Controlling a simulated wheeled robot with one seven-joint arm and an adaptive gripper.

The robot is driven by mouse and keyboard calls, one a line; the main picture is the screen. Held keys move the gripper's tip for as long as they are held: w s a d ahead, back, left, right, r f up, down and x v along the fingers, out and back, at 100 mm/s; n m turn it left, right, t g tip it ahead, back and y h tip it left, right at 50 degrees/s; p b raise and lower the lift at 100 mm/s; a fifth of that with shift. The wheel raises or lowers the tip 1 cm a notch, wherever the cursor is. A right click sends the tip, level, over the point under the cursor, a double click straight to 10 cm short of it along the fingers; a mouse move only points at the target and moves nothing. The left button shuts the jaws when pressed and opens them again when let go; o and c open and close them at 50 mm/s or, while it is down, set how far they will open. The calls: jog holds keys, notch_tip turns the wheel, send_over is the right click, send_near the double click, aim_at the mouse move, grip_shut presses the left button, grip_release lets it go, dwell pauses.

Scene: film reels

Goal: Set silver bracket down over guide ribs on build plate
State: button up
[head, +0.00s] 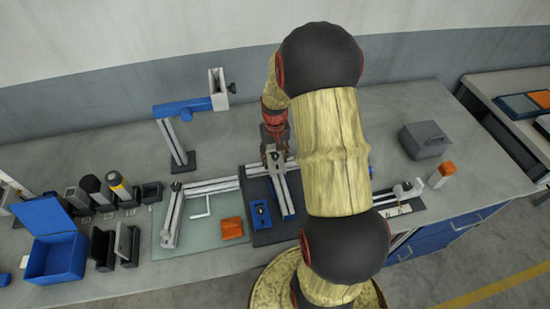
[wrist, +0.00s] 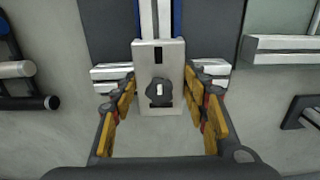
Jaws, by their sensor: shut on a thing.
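The silver bracket (wrist: 157,60) is a pale metal block with a dark round knob and a long bar. My gripper (wrist: 160,88) is shut on the block, with a yellow-padded finger on each side. In the head view the bracket's bar (head: 281,187) runs from my gripper (head: 274,148) toward the front over the dark build plate (head: 262,236). Short silver pieces, perhaps guide ribs, show left (wrist: 110,73) and right (wrist: 212,70) of the block in the wrist view. I cannot tell whether the bracket touches the plate; its underside is hidden.
A blue part (head: 261,214) sits on the plate left of the bar. A glass-like mat (head: 190,235) with silver rails and an orange block (head: 232,228) lies to the left. A blue-armed stand (head: 180,145) rises behind.

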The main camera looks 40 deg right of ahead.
jog(key=shift+f+b, duration=0.6)
jog(key=shift+f, duration=0.45)
dwell(0.8)
jog(key=o, duration=1.5)
notch_tip(320, 180, up, 12)
